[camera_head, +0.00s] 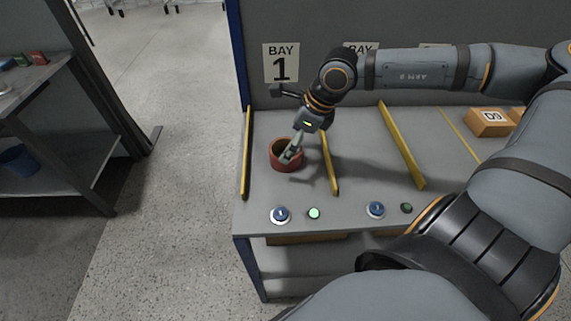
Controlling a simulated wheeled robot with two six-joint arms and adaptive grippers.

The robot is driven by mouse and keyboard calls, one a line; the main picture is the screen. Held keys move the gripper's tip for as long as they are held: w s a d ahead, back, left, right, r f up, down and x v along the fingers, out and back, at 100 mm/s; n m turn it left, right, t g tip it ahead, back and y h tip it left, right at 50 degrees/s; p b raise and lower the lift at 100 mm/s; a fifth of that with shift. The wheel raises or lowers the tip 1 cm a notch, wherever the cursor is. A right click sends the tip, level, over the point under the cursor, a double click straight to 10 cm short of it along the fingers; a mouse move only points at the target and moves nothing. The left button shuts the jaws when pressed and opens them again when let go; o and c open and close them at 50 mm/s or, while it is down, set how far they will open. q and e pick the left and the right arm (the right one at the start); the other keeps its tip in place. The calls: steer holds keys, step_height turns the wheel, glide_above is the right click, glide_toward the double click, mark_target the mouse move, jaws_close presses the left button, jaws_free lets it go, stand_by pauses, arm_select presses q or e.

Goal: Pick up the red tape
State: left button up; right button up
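The red tape (277,161) is a ring-shaped roll lying flat on the grey bench in bay 1, between two yellow dividers. My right gripper (290,155) comes in from the right and points down at the tape. Its fingers overlap the tape's right side and opening, at the rim. I cannot tell whether they grip the wall or only stand beside it. The tape appears to rest on the bench. My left gripper is not in view.
Yellow dividers (247,152) and (401,146) rise from the bench top (360,150). A cardboard box (489,122) stands at right. A shelf (48,110) is at left, with open floor between.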

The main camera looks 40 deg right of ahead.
steer(key=shift+w+f+b, duration=0.1)
steer(key=shift+f+b, duration=0.7)
steer(key=shift+b, duration=0.05)
steer(key=shift+r, duration=0.15)
steer(key=shift+x, duration=1)
steer(key=shift+w+a+f, duration=0.2)
steer(key=shift+a+f, duration=0.05)
steer(key=shift+f, duration=0.15)
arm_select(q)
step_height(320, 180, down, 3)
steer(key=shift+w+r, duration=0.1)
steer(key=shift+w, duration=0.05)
arm_select(e)
steer(key=shift+c, duration=0.4)
steer(key=c, duration=1.1)
steer(key=shift+c, duration=0.4)
arm_select(q)
steer(key=shift+p, duration=0.3)
arm_select(e)
steer(key=shift+r, duration=0.15)
